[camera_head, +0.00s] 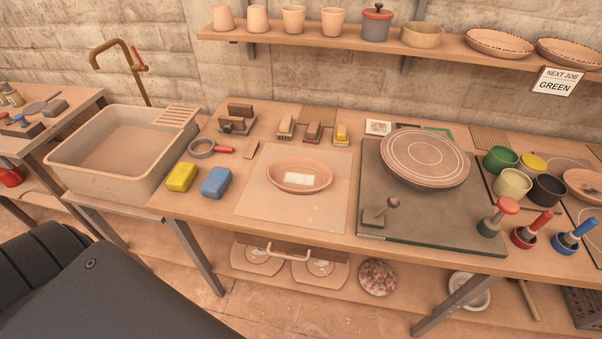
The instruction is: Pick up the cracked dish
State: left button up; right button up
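A shallow oval terracotta dish (271,179) with a white patch or label inside sits on a pale square board (250,211) in the middle of the table. I cannot make out a crack on it. Another reddish dish (579,178) stands at the right edge of the view, partly cut off, with marks too small to read. Two more shallow dishes with dark-speckled rims, one left (498,43) and one right (570,53), rest on the wall shelf. Neither of my grippers is in view.
A round wheel (424,158) on a dark green board (430,224) stands right of the pale board. Yellow (181,177) and blue (215,183) sponges lie left of it. A sink (70,158) is at left. Colored cups and stamps crowd the right. The table's front edge is mostly clear.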

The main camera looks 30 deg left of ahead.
aim_at(296, 175)
jog(key=z, duration=1.8)
jog(key=i, duration=0.8)
jog(key=u, duration=3.1)
